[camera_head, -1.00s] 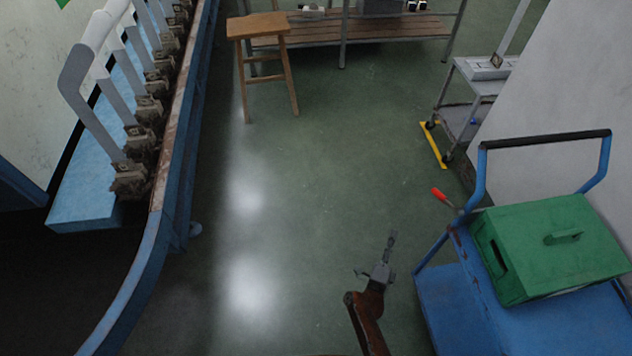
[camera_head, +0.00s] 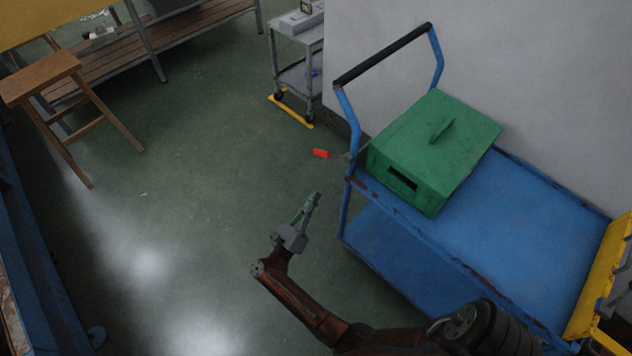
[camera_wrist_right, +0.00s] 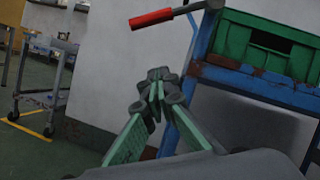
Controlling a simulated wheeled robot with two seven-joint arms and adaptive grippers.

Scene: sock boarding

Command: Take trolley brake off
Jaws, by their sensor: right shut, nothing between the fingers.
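The blue trolley (camera_head: 520,230) stands at the right against the grey wall. Its brake lever with a red grip (camera_head: 320,154) sticks out to the left from the handle post, and the red grip also shows in the right wrist view (camera_wrist_right: 152,18), at the top. My right gripper (camera_head: 314,197) is shut and empty. It is in front of the trolley's handle end, apart from the lever; in the right wrist view its fingertips (camera_wrist_right: 158,76) meet below the red grip. My left gripper is not in view.
A small grey cart (camera_head: 297,50) stands by the wall on a yellow floor bar (camera_head: 290,111). A wooden stool (camera_head: 75,110) is at left. The floor between is clear.

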